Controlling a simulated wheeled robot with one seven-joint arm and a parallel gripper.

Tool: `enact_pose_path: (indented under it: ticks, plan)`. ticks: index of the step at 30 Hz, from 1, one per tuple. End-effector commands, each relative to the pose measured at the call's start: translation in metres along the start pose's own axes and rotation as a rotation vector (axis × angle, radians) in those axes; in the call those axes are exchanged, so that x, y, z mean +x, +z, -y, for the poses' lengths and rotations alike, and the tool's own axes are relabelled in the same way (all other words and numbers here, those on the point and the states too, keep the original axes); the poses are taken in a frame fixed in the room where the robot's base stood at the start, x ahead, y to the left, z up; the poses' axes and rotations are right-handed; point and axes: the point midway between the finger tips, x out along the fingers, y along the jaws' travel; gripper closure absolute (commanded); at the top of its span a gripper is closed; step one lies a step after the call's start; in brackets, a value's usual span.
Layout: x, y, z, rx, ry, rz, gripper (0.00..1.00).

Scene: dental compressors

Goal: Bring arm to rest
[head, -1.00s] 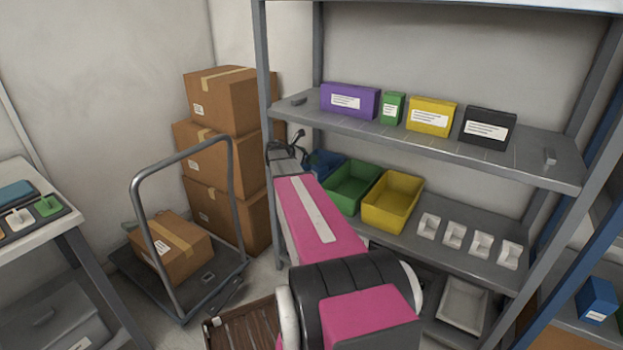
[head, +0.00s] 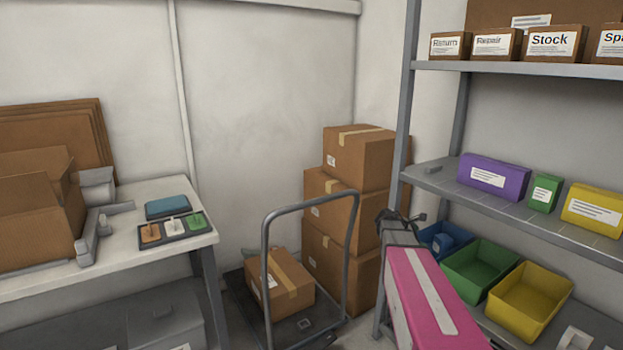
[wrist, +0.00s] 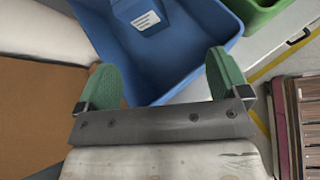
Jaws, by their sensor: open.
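My pink arm (head: 428,300) reaches up from the lower right in the head view. Its end, my gripper (head: 400,222), is dark and small there, beside the shelf's left post and left of the blue bin (head: 458,236). In the wrist view my gripper (wrist: 163,80) shows two green finger pads spread wide with nothing held between them. Beyond the fingers is the blue bin (wrist: 190,75), with a labelled blue box (wrist: 140,17) inside it. The fingers look apart from the box.
A green bin (head: 480,270) and yellow bin (head: 530,300) stand right of the blue bin on the grey shelf (head: 440,185). Stacked cartons (head: 340,215) and a trolley (head: 268,250) with a box are left of my arm. A white workbench (head: 150,240) stands further left.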

Motion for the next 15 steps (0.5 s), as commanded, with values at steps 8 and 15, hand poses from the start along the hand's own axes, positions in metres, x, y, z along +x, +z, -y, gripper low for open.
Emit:
enact_pose_path:
  ticks: [8,15]
  plan:
    - [-0.072,-0.091,0.113,0.596,-0.232,-0.355,0.07]
    - [-0.147,-0.152,0.201,1.070,-0.619,-0.543,0.07]
